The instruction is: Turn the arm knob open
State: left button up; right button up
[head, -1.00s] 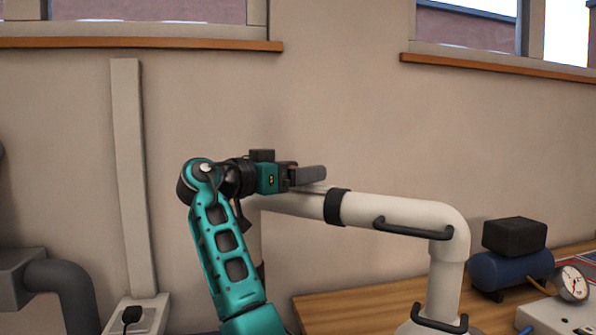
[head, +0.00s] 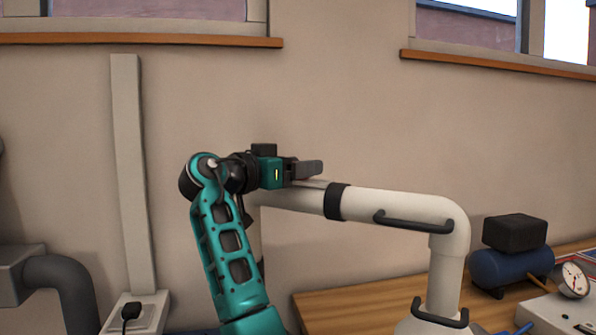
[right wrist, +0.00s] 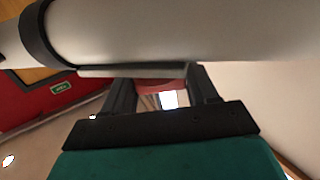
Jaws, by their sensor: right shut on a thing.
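A white jointed extraction arm (head: 395,207) with a black collar (head: 337,201) and black handles runs across the head view. My right gripper (head: 308,169) is at the left part of this tube, just above it. In the right wrist view, its two dark fingers (right wrist: 162,90) stand on either side of a red part (right wrist: 160,83), likely the knob, under the pale tube (right wrist: 180,35). The gripper is shut on this red part. The fingers mostly hide the knob in the head view, so its angle cannot be told. My left gripper is not in view.
A wooden bench (head: 350,307) lies below, with a blue tank (head: 497,270), a black box (head: 514,233) and a round gauge (head: 574,280) at right. A wall conduit (head: 133,180) and grey pipe (head: 65,275) are at left.

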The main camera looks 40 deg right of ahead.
jog(key=n+t+b, duration=0.1)
jog(key=n+t, duration=0.2)
jog(key=t, duration=0.2)
jog(key=shift+y, duration=0.4)
jog(key=o, duration=1)
jog(key=shift+c, duration=0.2)
jog(key=shift+a, duration=0.15)
jog(key=b+v, duration=0.1)
jog(key=v, duration=1.1)
jog(key=shift+s+a, duration=0.25)
jog(key=shift+a, duration=0.05)
jog(key=shift+f, duration=0.1)
